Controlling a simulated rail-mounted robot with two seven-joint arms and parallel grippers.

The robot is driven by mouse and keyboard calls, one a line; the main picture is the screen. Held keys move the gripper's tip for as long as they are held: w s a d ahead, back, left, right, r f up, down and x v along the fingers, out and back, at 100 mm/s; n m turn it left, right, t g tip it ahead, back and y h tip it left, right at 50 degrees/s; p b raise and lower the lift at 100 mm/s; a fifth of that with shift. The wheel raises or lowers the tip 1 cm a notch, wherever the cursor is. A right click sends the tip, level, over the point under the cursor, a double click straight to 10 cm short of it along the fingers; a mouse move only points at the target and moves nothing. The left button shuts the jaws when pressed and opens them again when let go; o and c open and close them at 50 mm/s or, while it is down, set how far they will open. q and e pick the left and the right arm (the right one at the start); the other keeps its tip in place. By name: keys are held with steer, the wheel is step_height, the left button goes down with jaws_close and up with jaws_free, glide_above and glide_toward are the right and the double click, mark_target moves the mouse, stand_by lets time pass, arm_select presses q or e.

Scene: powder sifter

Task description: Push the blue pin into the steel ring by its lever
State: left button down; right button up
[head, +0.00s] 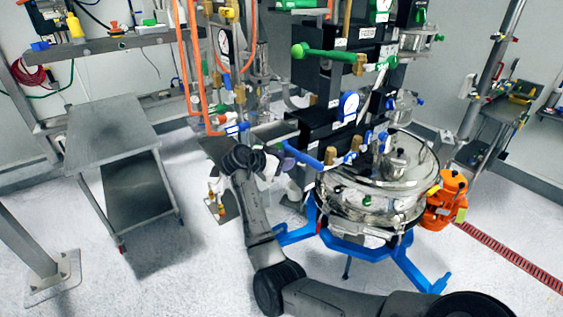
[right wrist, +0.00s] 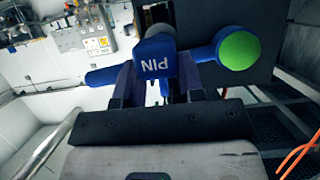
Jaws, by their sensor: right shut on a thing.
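The blue pin (right wrist: 155,66), marked PIN, is in the middle of the right wrist view. Its blue lever crosses sideways, with a round green-faced end (right wrist: 239,50) at the right. My right gripper (right wrist: 158,90) is shut on the blue pin, with one dark finger on each side of the marked block. In the head view my right gripper (head: 283,166) is beside the equipment rack, at the left of the glass-topped sifter, and blue parts show close to it. I cannot make out the steel ring for certain. My left gripper is not in view.
The round sifter (head: 372,212) stands on a blue frame (head: 350,244), with an orange motor (head: 446,200) at its right. A grey two-level table (head: 110,130) stands at the left.

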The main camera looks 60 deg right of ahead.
steer(key=shift+s+d, duration=0.45)
steer(key=shift+d, duration=0.35)
steer(key=o, duration=0.8)
steer(key=shift+c, duration=0.2)
steer(key=o, duration=0.3)
steer(key=shift+w+a+r+b, duration=0.2)
steer(key=shift+a+b, duration=0.1)
steer(key=shift+a, duration=0.15)
steer(key=b+v, duration=0.2)
steer(key=v, duration=1.1)
